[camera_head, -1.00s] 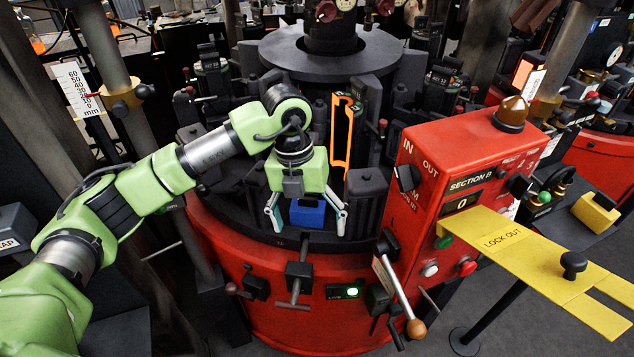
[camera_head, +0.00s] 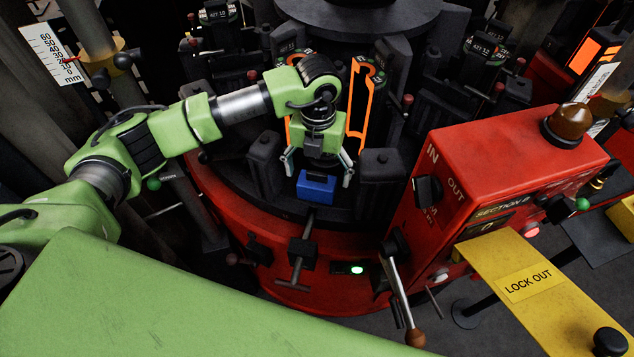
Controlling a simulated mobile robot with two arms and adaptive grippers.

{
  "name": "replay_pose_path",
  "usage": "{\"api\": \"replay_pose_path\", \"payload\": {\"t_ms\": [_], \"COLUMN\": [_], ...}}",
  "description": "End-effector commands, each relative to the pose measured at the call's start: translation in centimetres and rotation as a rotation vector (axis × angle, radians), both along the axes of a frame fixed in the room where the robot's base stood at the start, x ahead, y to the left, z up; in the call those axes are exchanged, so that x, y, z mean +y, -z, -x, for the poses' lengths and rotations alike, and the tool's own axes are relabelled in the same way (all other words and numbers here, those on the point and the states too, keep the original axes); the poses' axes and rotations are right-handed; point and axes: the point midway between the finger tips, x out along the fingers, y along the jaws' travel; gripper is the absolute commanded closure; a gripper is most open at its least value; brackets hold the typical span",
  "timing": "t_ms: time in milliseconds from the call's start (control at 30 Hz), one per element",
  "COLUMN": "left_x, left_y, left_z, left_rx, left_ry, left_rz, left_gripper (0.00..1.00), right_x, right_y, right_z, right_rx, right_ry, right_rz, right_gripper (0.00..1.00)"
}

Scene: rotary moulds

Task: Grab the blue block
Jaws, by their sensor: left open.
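The blue block (camera_head: 316,186) sits on the dark rim of the round machine, near its front, in the head view. My left gripper (camera_head: 317,173) is open above and just behind the block. One pale finger shows to the left of the block and one to its right, both apart from it as far as I can tell. Nothing is held. The block's front and top are visible; its rear is partly hidden under the gripper. My right gripper is not in view.
A red control box (camera_head: 490,160) stands to the right, with a yellow lock-out plate (camera_head: 527,283) before it. Dark mould blocks (camera_head: 380,165) flank the blue block. Orange-edged mould parts (camera_head: 357,100) stand behind my gripper. A lever (camera_head: 398,285) stands at the front.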

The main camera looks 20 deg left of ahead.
Motion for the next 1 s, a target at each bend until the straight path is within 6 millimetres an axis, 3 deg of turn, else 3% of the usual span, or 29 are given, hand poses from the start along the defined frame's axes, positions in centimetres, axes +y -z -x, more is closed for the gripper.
{"api": "replay_pose_path", "payload": {"t_ms": [167, 333, 500, 767, 1000], "left_x": [0.0, 0.3, 0.3, 0.3, 0.3], "left_y": [1.1, 3.4, 5.5, 5.9, 5.9], "left_z": [0.1, 0.0, -0.1, -0.2, -0.2], "left_rx": [0.003, 0.004, 0.001, -0.001, -0.001], "left_ry": [0.001, 0.0, 0.0, 0.002, 0.001], "left_rz": [-0.001, -0.001, -0.001, 0.001, 0.0], "left_gripper": [0.18, 0.18, 0.18, 0.18, 0.78], "right_x": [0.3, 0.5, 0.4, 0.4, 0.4], "right_y": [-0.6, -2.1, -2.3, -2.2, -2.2], "right_z": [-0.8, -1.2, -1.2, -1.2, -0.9], "right_rx": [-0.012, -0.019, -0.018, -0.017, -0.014], "right_ry": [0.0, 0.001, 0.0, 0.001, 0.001], "right_rz": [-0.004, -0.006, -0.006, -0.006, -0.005], "right_gripper": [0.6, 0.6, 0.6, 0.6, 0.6]}}
